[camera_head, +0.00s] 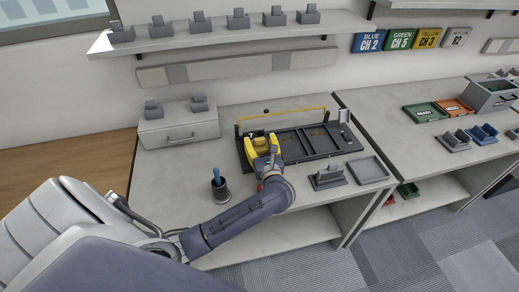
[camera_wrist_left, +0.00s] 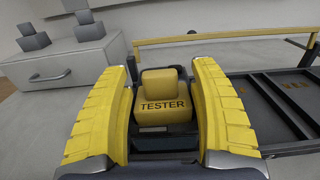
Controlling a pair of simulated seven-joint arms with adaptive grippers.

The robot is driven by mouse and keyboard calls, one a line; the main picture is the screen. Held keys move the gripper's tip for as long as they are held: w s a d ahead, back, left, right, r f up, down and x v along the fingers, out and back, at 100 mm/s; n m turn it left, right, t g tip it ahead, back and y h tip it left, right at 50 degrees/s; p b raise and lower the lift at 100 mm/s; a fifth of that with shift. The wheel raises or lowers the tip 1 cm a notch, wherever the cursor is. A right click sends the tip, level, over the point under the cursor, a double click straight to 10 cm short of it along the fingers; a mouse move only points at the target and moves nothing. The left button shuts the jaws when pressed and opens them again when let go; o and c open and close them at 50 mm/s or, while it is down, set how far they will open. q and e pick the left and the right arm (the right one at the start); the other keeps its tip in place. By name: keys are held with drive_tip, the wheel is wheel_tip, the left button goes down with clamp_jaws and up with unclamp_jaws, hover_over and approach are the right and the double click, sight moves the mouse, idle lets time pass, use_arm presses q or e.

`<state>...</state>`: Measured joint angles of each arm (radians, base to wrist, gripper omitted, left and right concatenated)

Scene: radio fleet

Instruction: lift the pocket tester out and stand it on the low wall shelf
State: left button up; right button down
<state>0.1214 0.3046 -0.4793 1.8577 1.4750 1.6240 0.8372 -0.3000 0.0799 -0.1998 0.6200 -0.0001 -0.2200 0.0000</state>
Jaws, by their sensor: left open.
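The pocket tester (camera_wrist_left: 163,105) is a yellow block labelled TESTER, with a smaller raised block behind its labelled face. It sits upright in a dark holder at the left end of the black tray (camera_head: 318,153). My left gripper (camera_head: 262,148) has yellow fingers and is open. In the left wrist view its fingers (camera_wrist_left: 160,110) stand on both sides of the tester, with a gap on each side. In the head view the gripper mostly hides the tester. A wall shelf (camera_head: 168,43) above the bench carries several grey holders. My right gripper is out of view.
A yellow bar (camera_head: 285,113) runs along the tray's back edge. A grey drawer box (camera_head: 180,131) with small holders stands to the left. A dark cup (camera_head: 220,191) with a blue item is near the front. A panelled strip (camera_head: 235,68) lies below the shelf.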

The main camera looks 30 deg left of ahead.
use_arm(q)
drive_tip(key=shift+w+a, duration=0.25)
drive_tip(key=shift+c, duration=0.3)
clamp_jaws()
